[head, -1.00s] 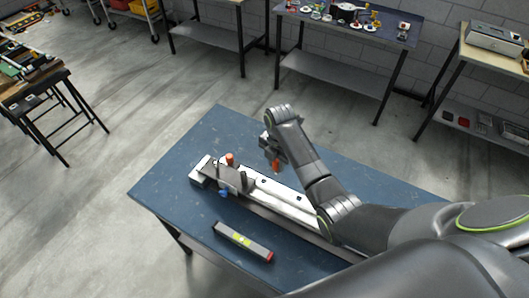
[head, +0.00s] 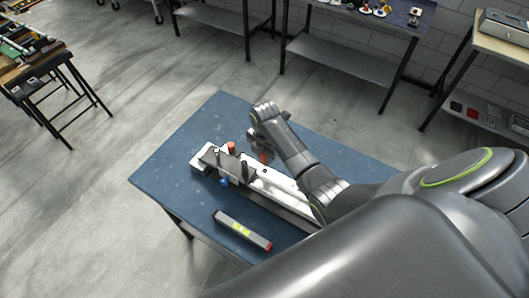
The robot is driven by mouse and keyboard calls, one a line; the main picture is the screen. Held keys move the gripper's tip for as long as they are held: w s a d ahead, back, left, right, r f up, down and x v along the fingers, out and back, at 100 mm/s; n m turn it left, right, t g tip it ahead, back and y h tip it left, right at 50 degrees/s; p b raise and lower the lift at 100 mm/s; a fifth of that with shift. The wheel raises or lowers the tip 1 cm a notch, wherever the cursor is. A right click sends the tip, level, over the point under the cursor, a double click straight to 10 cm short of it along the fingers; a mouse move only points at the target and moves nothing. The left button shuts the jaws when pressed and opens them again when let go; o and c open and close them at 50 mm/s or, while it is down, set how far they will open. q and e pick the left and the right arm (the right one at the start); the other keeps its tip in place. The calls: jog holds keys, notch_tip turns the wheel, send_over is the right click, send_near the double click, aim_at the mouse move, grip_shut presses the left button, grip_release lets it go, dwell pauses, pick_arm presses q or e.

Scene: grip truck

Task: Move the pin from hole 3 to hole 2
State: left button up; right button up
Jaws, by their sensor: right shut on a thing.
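A long fixture with a white rail (head: 281,181) lies across the blue table, with a dark clamp block at its left end. My right gripper (head: 261,149) reaches over the rail from the right. It is shut on a small orange-red pin (head: 264,157), which hangs below the fingers at the rail's far edge. I cannot tell whether the pin touches the rail. The holes are too small to number; the arm hides the rail's right part. An orange knob (head: 231,146) and a blue knob (head: 224,181) sit at the fixture's left end. My left gripper is not in view.
The blue table (head: 165,175) is clear at its left and far sides. A grey bar with a yellow-green label and red end (head: 242,230) lies in front of the fixture. Other benches stand well apart at the back and left.

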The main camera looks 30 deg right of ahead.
jog(key=shift+f, duration=1.7)
jog(key=shift+f+b, duration=0.5)
jog(key=shift+f, duration=0.45)
jog(key=o, duration=1)
jog(key=shift+o, duration=0.2)
